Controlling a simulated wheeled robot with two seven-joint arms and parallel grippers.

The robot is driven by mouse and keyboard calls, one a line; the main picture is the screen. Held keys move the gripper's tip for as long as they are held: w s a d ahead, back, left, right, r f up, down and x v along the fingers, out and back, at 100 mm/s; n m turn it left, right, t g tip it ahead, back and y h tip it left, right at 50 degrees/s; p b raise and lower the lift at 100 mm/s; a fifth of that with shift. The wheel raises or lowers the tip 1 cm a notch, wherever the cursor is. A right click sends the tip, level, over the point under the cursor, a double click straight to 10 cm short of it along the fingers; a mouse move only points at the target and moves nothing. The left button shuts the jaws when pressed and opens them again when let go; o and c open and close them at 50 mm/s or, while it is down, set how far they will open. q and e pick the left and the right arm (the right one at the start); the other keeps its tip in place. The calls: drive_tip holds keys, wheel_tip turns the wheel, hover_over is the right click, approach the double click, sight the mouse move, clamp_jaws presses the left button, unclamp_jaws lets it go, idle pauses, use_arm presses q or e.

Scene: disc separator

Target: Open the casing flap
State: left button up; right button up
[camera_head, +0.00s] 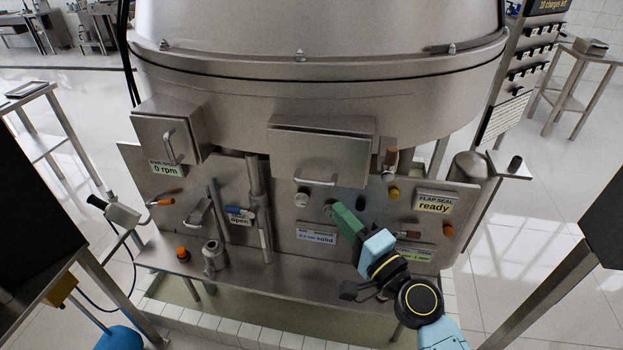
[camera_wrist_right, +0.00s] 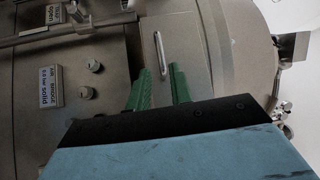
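The casing flap (camera_head: 320,145) is a grey metal cover at the middle of the machine's front, with a bar handle (camera_head: 315,182) along its lower edge. It looks closed. My right gripper (camera_head: 340,212) has green fingers and is below and right of the handle in the head view. In the right wrist view the flap (camera_wrist_right: 195,40) fills the upper middle, and its handle (camera_wrist_right: 160,55) lies ahead of the open green fingers (camera_wrist_right: 162,75), roughly in line with their gap. The fingers look empty; contact with the handle is not visible. My left gripper is not in view.
A sign (camera_head: 435,203) reads "FLAP SEAL ready". A box with a handle (camera_head: 170,140) is left of the flap. A metal ledge (camera_head: 290,275) runs below the panel.

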sight(311, 181)
drive_tip(key=p+x, duration=0.1)
drive_tip(key=x, duration=1)
drive_tip(key=shift+c, duration=0.4)
clamp_jaws()
